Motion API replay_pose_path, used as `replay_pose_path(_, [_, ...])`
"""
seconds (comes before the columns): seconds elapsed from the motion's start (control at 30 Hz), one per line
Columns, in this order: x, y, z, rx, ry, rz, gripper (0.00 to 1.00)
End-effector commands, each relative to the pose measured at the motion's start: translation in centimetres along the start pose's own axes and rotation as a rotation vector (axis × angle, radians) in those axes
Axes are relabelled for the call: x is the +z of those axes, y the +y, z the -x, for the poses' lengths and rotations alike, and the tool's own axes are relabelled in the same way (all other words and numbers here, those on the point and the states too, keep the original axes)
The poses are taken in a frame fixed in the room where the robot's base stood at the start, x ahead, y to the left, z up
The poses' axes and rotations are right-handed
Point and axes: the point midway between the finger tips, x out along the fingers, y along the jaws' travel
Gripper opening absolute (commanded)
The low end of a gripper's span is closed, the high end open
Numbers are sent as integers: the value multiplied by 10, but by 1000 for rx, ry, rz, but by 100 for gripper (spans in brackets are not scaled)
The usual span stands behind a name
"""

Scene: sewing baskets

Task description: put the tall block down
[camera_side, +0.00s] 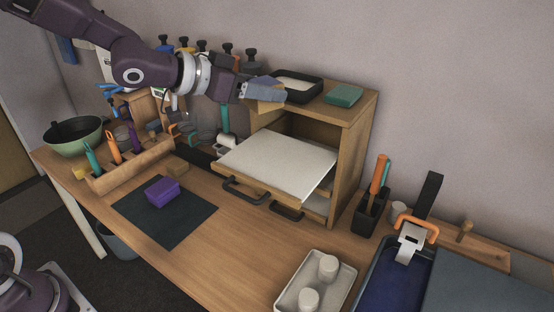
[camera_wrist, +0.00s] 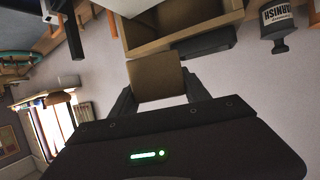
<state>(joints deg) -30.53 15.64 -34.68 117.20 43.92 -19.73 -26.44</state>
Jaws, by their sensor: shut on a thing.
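My gripper (camera_side: 270,93) is shut on a tan wooden block (camera_side: 267,106), held in the air at the left front of the wooden cabinet's top. In the wrist view the tan block (camera_wrist: 157,76) sits between the two fingers (camera_wrist: 158,90). A purple block (camera_side: 163,191) lies on the dark mat (camera_side: 188,232) on the bench, well away from my gripper.
The wooden cabinet (camera_side: 354,147) has its white-topped drawer (camera_side: 275,158) pulled out below my gripper. A black tray (camera_side: 313,95) and a green block (camera_side: 343,95) sit on its top. A tool rack (camera_side: 128,170) stands left.

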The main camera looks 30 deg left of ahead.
Motion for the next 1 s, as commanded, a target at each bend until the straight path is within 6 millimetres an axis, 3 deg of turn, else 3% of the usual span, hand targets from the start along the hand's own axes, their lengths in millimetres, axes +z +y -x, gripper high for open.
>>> replay_pose_path(0.03, [-1,11,-3,19,-1,-3,10])
replay_pose_path(0.37, [45,8,-21,16,-4,0,10])
replay_pose_path(0.8, [129,8,-55,14,-7,0,10])
replay_pose_path(1.0, [139,7,-59,11,-1,-3,10])
